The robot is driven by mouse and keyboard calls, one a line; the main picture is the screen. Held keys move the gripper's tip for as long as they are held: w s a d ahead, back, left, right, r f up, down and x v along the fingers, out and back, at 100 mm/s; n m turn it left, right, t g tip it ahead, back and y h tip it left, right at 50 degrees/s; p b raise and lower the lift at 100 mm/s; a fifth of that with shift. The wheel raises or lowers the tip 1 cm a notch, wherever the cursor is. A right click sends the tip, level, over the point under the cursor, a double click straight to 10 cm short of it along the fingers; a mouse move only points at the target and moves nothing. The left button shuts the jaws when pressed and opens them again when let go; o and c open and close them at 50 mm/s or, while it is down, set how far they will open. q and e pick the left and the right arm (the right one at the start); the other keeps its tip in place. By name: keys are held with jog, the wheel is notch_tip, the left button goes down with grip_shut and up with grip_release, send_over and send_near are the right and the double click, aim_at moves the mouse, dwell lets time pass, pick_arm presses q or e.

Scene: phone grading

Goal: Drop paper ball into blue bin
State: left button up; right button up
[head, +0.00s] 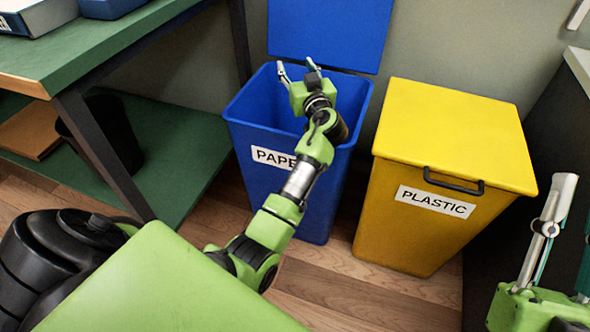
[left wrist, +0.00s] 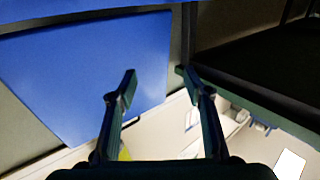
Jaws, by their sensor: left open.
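The blue bin (head: 325,185) labelled PAPER stands against the wall in the head view, its lid (head: 330,30) raised behind it. No paper ball shows in either view. My left gripper (head: 297,66) is over the bin's opening, near the back rim, with its fingers apart and nothing between them. The left wrist view shows the same empty open fingers (left wrist: 156,80), with the blue lid (left wrist: 100,70) beyond them. My arm hides part of the bin's front and inside. My right gripper (head: 568,235) is at the right edge, partly cut off, fingers apart and empty.
A closed yellow bin (head: 450,130) labelled PLASTIC stands just right of the blue bin. A green-topped table (head: 110,55) with a lower shelf (head: 180,140) is on the left. A black waste basket (head: 105,130) is on that shelf. Wooden floor (head: 370,290) shows in front.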

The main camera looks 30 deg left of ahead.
pick_arm(q)
notch_tip(320, 180, up, 10)
jog(key=shift+f, duration=0.25)
dwell(0.4)
